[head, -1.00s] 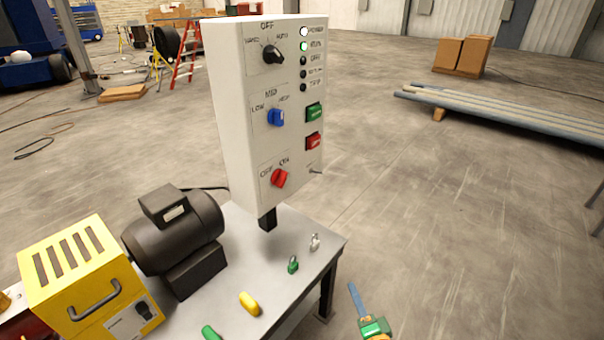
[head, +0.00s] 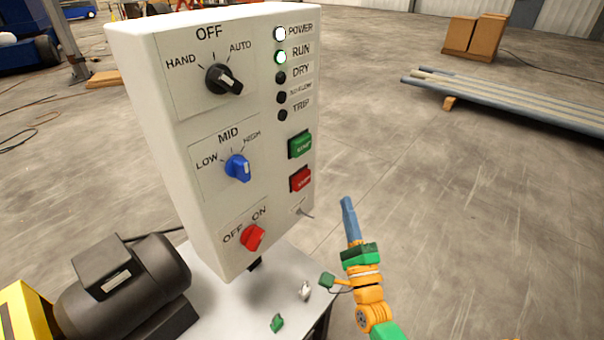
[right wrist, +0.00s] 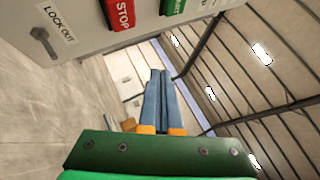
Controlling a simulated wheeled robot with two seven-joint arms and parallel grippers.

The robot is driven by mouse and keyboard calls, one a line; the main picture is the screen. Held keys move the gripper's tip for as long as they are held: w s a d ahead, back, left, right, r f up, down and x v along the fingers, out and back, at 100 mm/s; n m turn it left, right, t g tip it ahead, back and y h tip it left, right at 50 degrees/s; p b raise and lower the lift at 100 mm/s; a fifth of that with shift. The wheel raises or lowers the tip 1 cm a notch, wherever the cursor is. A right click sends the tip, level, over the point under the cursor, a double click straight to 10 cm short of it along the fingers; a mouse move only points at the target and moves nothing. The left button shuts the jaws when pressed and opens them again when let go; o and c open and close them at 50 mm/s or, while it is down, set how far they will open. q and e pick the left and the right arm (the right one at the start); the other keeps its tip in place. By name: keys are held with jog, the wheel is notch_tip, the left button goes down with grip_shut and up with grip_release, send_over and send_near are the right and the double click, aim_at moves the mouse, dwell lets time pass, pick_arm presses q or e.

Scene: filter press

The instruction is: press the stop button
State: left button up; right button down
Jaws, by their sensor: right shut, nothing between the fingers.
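The red stop button (head: 300,180) is on the right side of the white control panel (head: 150,120), below the green start button (head: 300,145). In the right wrist view the stop button (right wrist: 121,14) shows at the top, marked STOP, beside the green start button (right wrist: 172,5). My right gripper (head: 347,203) is to the right of the stop button and a little lower in the head view, apart from it. Its blue fingers (right wrist: 158,100) are shut together with nothing between them. My left gripper is not in view.
The panel carries a black selector (head: 224,80), a blue selector (head: 238,168) and a red switch (head: 252,237). A lockout toggle (right wrist: 42,36) is below the stop button. A motor (head: 125,285) and padlocks (head: 304,291) are on the table.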

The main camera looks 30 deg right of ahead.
jog(key=b, duration=0.4)
send_near(307, 176)
jog(key=s+d+r+x, duration=0.1)
jog(key=x, duration=0.4)
jog(key=shift+w+f, duration=0.2)
jog(key=shift+w, duration=0.1)
dwell(1.4)
jog(key=shift+w+a, duration=0.2)
jog(key=shift+w, duration=0.2)
jog(key=shift+w+a+b, duration=0.2)
jog(key=shift+w+b, duration=0.25)
jog(key=shift+w, duration=0.05)
dwell(0.8)
jog(key=shift+s, duration=0.1)
jog(key=shift+s+d+p, duration=0.25)
jog(key=shift+s+p, duration=0.25)
jog(key=shift+s, duration=0.3)
